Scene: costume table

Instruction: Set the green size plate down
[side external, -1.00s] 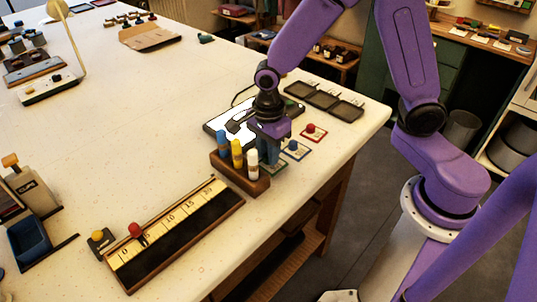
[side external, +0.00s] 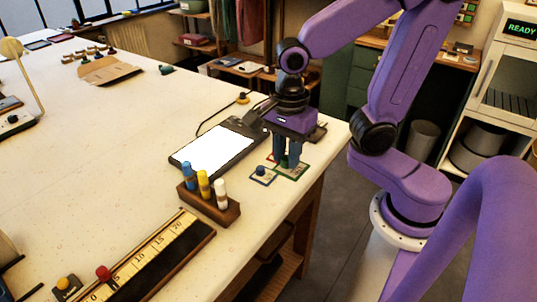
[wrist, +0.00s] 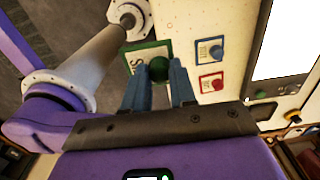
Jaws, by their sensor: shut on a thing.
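My gripper (side external: 287,163) points down near the table's right edge, its fingers shut on the round green knob of the green size plate (side external: 293,174). In the wrist view the green knob (wrist: 159,68) is between the fingertips (wrist: 160,72), with part of the green-bordered plate (wrist: 135,59) showing beyond. The plate looks level, at or just above the tabletop; I cannot tell whether it touches. The blue size plate (side external: 262,174) lies beside it, blue knob up. The red size plate (wrist: 211,82) shows in the wrist view; in the side view it is mostly hidden behind my gripper.
A wooden block (side external: 208,204) with blue, yellow and white pegs stands in front. A black-framed tablet with a white panel (side external: 212,147) lies left of my gripper. A long ruler board (side external: 155,256) lies nearer. The table's edge is close on the right; the middle left is clear.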

